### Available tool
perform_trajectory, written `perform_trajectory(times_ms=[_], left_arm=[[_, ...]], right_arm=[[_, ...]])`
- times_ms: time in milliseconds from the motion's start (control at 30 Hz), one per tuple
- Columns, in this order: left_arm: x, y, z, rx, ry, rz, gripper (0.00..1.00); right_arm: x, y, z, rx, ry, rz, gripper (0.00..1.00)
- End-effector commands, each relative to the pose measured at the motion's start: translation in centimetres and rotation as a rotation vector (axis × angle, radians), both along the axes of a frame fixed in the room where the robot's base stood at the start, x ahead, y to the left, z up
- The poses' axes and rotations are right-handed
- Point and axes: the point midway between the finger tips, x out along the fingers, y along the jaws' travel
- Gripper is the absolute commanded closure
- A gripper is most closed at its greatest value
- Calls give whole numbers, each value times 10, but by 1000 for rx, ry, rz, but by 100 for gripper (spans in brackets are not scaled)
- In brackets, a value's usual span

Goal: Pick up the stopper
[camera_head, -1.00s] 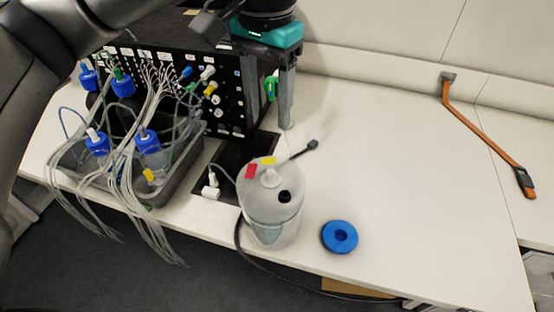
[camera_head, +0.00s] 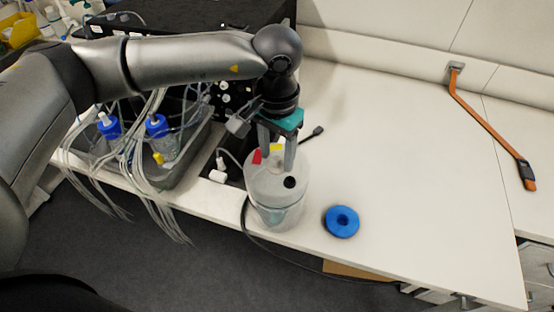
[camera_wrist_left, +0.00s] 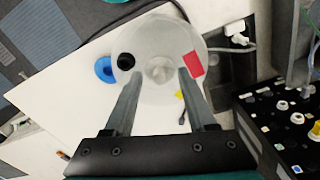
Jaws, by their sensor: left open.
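The translucent jar (camera_head: 276,205) stands upright near the table's front edge, with red and yellow tags and a black round spot on its lid. A pale knob, which looks like the stopper (camera_wrist_left: 161,71), rises from the middle of the lid. My left gripper (camera_head: 277,160) is open and points down over the lid. In the left wrist view the fingertips (camera_wrist_left: 160,76) lie on either side of the stopper, with gaps beside it. Whether they reach down to its height is unclear. In the head view the fingers largely hide the stopper. My right gripper is not in view.
A blue ring (camera_head: 341,222) lies on the table right of the jar. A grey tray with tubed, blue-capped bottles (camera_head: 157,126) is on the left. A black panel box (camera_wrist_left: 283,122) stands behind. An orange strap (camera_head: 488,122) lies far right. The table's middle right is clear.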

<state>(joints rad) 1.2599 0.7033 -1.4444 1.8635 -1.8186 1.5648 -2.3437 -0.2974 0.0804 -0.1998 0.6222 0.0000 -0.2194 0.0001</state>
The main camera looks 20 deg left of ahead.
Motion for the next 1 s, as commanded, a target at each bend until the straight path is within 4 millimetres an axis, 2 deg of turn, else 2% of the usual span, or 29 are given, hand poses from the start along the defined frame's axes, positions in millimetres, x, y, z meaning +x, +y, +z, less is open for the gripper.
perform_trajectory(times_ms=[100, 300, 800, 1000], left_arm=[[-1, 0, -7, 0, 1, -1, 44], [0, 0, -7, 0, 0, -1, 44], [0, 0, -7, 0, 0, -1, 100], [0, 0, -6, 0, 0, -1, 100]], right_arm=[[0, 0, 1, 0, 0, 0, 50], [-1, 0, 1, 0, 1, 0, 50], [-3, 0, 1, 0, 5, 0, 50], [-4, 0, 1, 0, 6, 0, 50]])
